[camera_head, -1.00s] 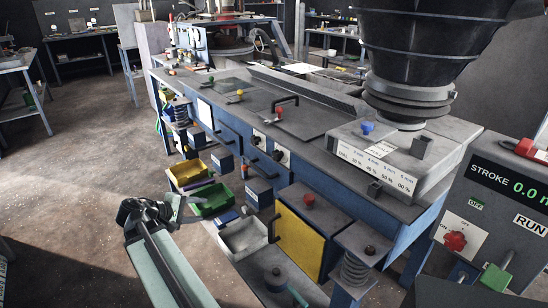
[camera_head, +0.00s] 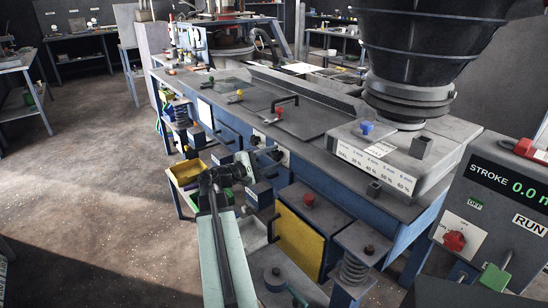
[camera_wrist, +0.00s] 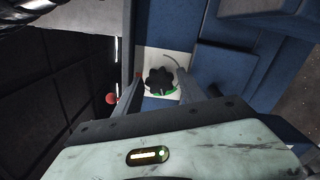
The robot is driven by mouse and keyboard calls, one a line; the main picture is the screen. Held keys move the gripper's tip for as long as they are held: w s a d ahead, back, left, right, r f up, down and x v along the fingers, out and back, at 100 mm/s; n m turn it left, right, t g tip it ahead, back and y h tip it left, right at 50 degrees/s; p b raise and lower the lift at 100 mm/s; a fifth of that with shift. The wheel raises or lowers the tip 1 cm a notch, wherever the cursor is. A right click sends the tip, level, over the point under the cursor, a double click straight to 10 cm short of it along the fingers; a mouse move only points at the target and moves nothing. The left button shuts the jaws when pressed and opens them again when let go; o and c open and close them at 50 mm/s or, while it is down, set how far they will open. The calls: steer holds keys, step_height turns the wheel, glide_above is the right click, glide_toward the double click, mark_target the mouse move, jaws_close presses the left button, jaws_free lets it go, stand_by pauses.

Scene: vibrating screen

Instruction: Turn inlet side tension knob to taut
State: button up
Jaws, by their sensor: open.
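In the wrist view a black lobed knob (camera_wrist: 158,79) with a green edge below it stands on a white plate (camera_wrist: 150,58) on a blue panel. My gripper (camera_wrist: 160,84) is open, with one finger on each side of this knob; I cannot tell whether they touch it. In the head view my gripper (camera_head: 248,163) is at the blue front side of the machine. Two white plates with dark knobs show there, one (camera_head: 257,138) above the gripper and one (camera_head: 282,156) to its right. No readable label shows which is the inlet side tension knob.
A red ball-shaped knob (camera_wrist: 111,98) is left of the fingers in the wrist view. A yellow panel (camera_head: 298,240), a spring mount (camera_head: 354,268) and a yellow bin (camera_head: 188,172) line the machine's front. The control box (camera_head: 500,205) stands at right. Open floor (camera_head: 90,170) lies left.

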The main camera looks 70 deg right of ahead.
steer(key=shift+s+d, duration=0.15)
jaws_close()
steer(key=shift+n, duration=0.3)
jaws_free()
